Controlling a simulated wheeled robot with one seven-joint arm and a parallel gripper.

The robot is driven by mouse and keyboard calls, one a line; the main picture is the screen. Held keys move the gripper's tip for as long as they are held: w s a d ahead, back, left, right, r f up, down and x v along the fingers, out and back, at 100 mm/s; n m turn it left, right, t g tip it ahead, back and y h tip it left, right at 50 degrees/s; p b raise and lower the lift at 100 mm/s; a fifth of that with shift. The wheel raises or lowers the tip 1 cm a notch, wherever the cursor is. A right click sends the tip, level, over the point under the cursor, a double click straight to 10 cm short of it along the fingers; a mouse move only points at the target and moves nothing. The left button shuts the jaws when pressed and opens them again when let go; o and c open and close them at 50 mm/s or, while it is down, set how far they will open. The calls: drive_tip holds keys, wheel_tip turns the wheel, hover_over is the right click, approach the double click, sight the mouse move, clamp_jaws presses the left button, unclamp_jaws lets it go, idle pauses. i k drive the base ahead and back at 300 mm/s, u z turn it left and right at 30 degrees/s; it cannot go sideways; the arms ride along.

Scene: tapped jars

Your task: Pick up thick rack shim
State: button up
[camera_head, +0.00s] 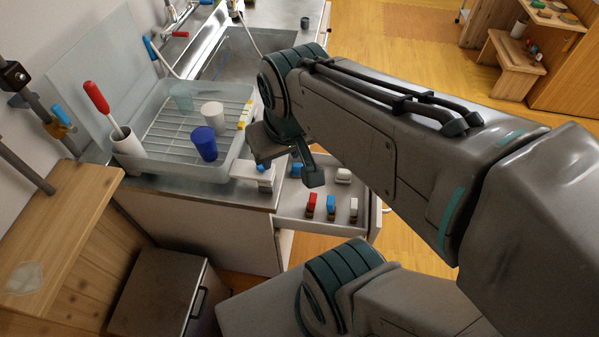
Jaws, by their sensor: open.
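I cannot tell for certain which piece is the thick rack shim. A flat white piece (245,171) lies at the counter's front edge, just right of the dish rack (165,165), partly hidden by my gripper. My wrist hides part of the drawer's back.
A sink (235,60) lies behind. A wooden ledge (70,215) stands at left.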

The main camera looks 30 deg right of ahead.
sight(312, 201)
drive_tip(key=u, duration=1.3)
drive_tip(key=k, duration=0.85)
drive_tip(key=z, duration=0.8)
drive_tip(key=i, duration=0.5)
drive_tip(key=u, duration=0.05)
